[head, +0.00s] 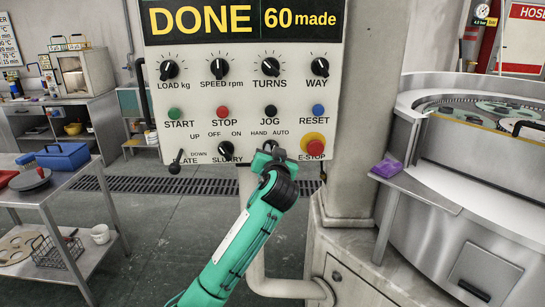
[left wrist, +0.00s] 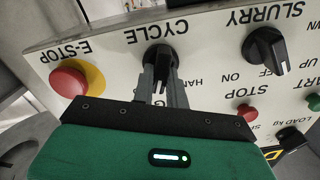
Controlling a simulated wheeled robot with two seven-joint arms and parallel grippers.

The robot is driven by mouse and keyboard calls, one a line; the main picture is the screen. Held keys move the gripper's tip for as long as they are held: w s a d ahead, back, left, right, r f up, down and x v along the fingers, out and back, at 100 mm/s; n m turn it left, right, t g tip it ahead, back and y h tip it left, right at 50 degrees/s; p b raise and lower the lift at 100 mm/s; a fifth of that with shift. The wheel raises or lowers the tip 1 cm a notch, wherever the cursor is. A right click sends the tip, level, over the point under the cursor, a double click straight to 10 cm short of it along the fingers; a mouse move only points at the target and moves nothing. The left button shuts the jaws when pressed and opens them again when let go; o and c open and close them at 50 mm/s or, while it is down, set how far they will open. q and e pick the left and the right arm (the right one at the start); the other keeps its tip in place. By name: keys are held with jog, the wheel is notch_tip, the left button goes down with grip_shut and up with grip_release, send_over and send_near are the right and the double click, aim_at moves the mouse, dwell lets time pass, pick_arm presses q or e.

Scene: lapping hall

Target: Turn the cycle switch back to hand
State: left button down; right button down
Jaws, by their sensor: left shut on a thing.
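The cycle switch (left wrist: 160,56) is a black knob on the pale control panel, between the E-stop and the slurry switch in the left wrist view. My left gripper (left wrist: 161,74) has its two grey fingers on either side of the knob and is shut on it. In the head view the left gripper (head: 268,150) covers most of the switch, below the HAND and AUTO labels. The HAND label partly shows beside the fingers in the left wrist view; AUTO is hidden there. I cannot tell which label the knob points to. My right gripper is in neither view.
The red E-stop (head: 313,143) on its yellow ring is close to the right of the gripper. The slurry switch (head: 224,149) and plate lever (head: 176,163) are to the left. The panel display (head: 245,20) reads DONE, 60 made. A steel bench (head: 440,190) stands right.

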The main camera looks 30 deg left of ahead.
pick_arm(q)
jog(key=shift+s+a+f+n+b, duration=0.1)
jog(key=shift+n+b, duration=1.05)
jog(key=shift+n, duration=1.35)
jog(key=shift+s+a+n+b, duration=0.1)
jog(key=shift+n+b, duration=1.05)
jog(key=shift+n, duration=1.35)
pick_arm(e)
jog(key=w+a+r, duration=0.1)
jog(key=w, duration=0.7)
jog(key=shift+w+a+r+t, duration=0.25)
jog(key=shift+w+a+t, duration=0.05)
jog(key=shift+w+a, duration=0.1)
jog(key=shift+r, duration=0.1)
pick_arm(q)
jog(key=c, duration=1.4)
grip_release()
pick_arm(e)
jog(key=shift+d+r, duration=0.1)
